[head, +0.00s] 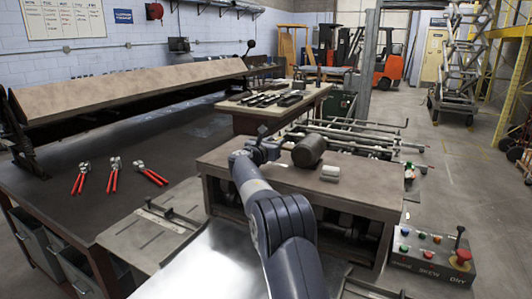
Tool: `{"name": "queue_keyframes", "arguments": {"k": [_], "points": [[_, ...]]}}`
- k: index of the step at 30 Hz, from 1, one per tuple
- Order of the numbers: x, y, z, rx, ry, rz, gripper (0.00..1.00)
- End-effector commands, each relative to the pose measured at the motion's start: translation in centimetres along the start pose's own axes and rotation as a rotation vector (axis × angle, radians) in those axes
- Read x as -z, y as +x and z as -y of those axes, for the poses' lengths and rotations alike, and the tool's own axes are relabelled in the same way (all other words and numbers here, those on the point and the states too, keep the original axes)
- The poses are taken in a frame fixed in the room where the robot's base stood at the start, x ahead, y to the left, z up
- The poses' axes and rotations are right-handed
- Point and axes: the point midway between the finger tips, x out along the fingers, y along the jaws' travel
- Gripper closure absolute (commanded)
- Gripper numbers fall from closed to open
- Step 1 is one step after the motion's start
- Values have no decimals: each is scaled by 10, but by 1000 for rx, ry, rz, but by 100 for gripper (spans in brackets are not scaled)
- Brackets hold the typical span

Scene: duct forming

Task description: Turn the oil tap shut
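A dark brown cylinder (309,151) lies on the bench just right of my gripper. A small pale cylindrical part (330,173) sits in front of it. I cannot make out the oil tap for certain; it may be small or hidden by my gripper and wrist.
The machine bench (365,195) has metal rods (365,135) behind it. A control box (432,258) with coloured buttons is at lower right. Red-handled snips (114,172) lie on the dark table at left. A tool table (240,108) stands beyond. The right-hand floor is mostly open.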

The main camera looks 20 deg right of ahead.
Motion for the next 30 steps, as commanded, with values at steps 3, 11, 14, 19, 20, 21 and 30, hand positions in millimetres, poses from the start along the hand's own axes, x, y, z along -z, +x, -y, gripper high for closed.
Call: {"name": "queue_keyframes", "arguments": {"k": [3, 11, 14, 19, 20, 21, 30], "points": [[2, -22, 0, -2, 0, 1, 68], [1, -58, 0, 0, -1, 1, 68], [0, -64, 0, 0, -1, 2, 68], [0, -68, 0, 0, -2, 1, 68], [0, -68, 0, 0, -1, 1, 68], [0, -68, 0, 1, -1, 1, 68], [0, -67, 0, 1, -1, 1, 68]]}}
